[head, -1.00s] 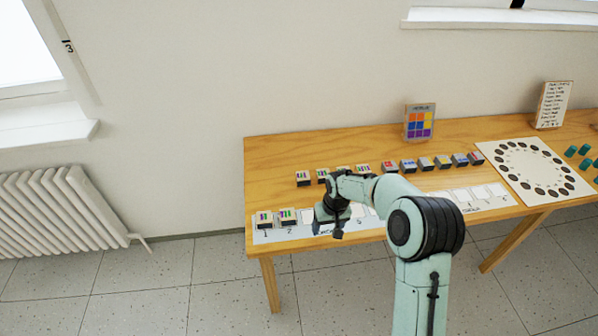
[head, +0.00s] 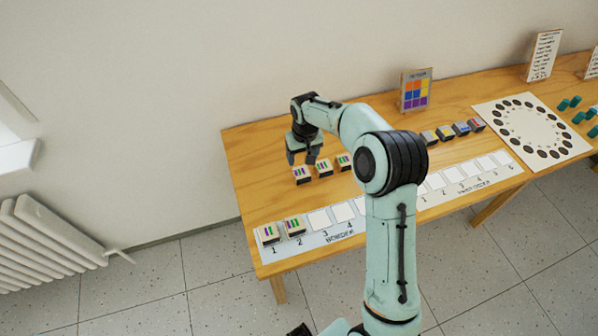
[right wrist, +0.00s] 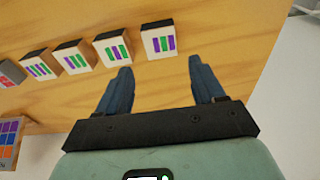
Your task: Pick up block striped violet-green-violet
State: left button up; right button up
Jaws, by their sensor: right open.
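The block striped violet-green-violet (right wrist: 158,38) is the rightmost of the back row in the right wrist view, white-faced with dark sides. In the head view it is the leftmost block of that row (head: 302,175), where its stripes are small. My right gripper (head: 301,159) is open and empty just behind and above this block. In the right wrist view the two fingers (right wrist: 160,76) point at the block, which stands beyond the tips, with a gap between. My left gripper is not in view.
Similar striped blocks (right wrist: 112,48) stand close beside it in the row. Two blocks (head: 281,230) stand on the numbered strip (head: 352,229) at the table's front. A colour-grid card (head: 415,90) stands at the back. My right arm hides the row's middle.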

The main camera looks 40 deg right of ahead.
send_over(302, 172)
notch_tip(302, 172, down, 4)
jog(key=shift+f, duration=0.1)
notch_tip(302, 172, down, 5)
jog(key=shift+f, duration=0.1)
jog(key=shift+c, duration=0.3)
jog(key=c, duration=0.7)
